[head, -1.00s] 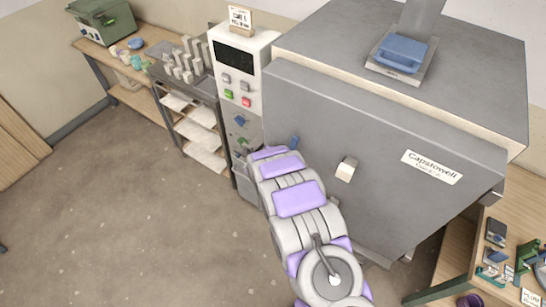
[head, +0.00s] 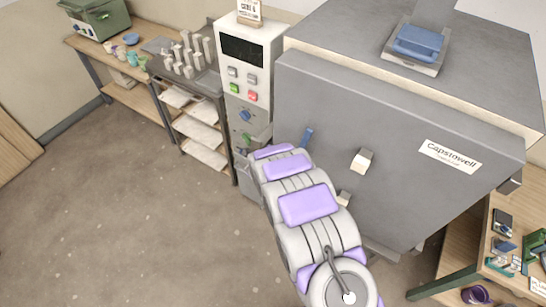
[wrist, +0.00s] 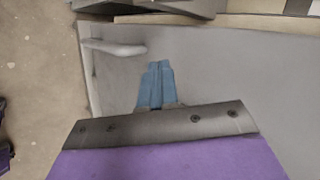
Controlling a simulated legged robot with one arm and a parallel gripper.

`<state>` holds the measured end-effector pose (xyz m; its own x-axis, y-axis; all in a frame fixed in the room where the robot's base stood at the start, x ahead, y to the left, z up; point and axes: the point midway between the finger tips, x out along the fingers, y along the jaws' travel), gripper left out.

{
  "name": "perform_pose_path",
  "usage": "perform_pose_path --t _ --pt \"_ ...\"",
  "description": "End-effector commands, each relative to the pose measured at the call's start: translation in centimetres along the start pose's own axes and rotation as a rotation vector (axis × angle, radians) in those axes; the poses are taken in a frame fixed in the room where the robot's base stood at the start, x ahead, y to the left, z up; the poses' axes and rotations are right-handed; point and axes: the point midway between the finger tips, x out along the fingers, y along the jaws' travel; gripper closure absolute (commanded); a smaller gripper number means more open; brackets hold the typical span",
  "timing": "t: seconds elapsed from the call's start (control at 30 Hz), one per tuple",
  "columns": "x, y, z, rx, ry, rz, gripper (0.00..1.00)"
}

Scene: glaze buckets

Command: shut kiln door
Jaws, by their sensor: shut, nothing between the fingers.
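The kiln door (head: 400,185) is a big grey panel labelled "Capstowell" on the front of the grey kiln (head: 340,30). A cream strip shows between the door's top edge and the kiln body; I cannot tell whether the door is fully seated. My gripper (head: 307,137) shows as a blue tip in front of the door's left part, beyond my white and purple arm. In the wrist view, its blue fingers (wrist: 155,86) are together and empty, over the grey door face; contact is unclear. A grey bar handle (wrist: 115,47) is left of the fingers.
A control panel (head: 243,70) with coloured buttons stands left of the kiln. Shelves and a bench (head: 90,48) run along the left wall. A wooden table (head: 470,235) with small items stands at the right. The floor (head: 120,210) at left is clear.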

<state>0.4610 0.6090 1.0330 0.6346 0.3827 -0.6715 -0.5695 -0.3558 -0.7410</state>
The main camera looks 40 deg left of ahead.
Motion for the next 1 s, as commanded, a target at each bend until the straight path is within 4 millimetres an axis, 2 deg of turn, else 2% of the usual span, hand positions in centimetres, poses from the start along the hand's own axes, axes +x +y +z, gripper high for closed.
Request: perform_pose_path --t 0.17,0.5,0.8,1.0 --pt "-2.0 -0.2 -0.1 0.001 0.000 0.000 1.00" --pt "-5.6 -0.2 2.6 -0.004 0.004 0.004 1.00" --pt "-8.9 -0.5 2.4 0.003 -0.001 0.000 1.00" --pt "-9.3 -0.5 2.1 0.004 -0.001 0.001 1.00"
